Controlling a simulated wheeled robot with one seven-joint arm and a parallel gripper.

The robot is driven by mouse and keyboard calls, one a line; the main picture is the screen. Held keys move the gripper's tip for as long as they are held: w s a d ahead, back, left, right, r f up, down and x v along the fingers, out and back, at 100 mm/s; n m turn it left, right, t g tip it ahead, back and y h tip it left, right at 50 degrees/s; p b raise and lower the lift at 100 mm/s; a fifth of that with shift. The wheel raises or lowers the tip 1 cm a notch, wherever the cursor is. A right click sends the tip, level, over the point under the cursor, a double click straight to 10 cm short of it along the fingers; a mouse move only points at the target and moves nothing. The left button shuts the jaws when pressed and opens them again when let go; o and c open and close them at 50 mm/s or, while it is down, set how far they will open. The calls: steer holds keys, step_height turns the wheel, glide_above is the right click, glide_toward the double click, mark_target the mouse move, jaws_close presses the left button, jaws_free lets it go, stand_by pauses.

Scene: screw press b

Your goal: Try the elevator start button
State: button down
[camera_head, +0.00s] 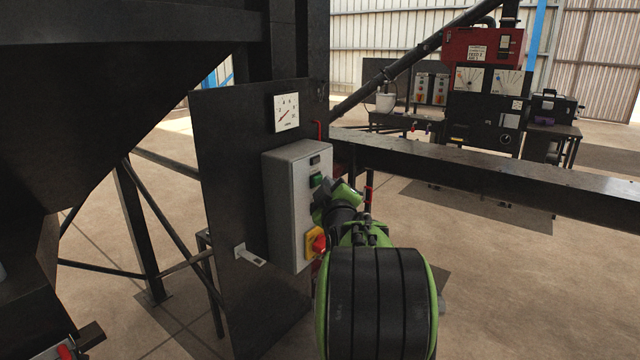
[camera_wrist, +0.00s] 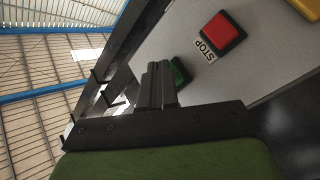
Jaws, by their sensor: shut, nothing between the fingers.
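A grey control box (camera_head: 290,205) is mounted on a dark upright panel in the head view. Its face carries a green button (camera_head: 316,180), likely the start button, below a small dark element (camera_head: 315,160). My gripper (camera_head: 321,194) is at the box face, close to the green button. In the wrist view the shut fingers (camera_wrist: 158,68) point at the box with nothing between them. The green button (camera_wrist: 180,73) is just right of the fingertips and partly hidden by them. I cannot tell whether they touch it. A red button (camera_wrist: 222,34) labelled STOP is further right.
A red and yellow rotary switch (camera_head: 316,242) is low on the box. A dial gauge (camera_head: 286,113) is above it. A dark horizontal beam (camera_head: 480,170) runs right behind my arm. A red-and-black machine (camera_head: 482,85) stands at the back. Open floor lies at the right.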

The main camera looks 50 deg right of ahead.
steer(key=shift+s+b, duration=0.45)
steer(key=shift+s, duration=0.25)
steer(key=s+b, duration=0.2)
steer(key=s, duration=0.1)
steer(key=s+b, duration=0.2)
steer(key=shift+d, duration=0.25)
stand_by(0.3)
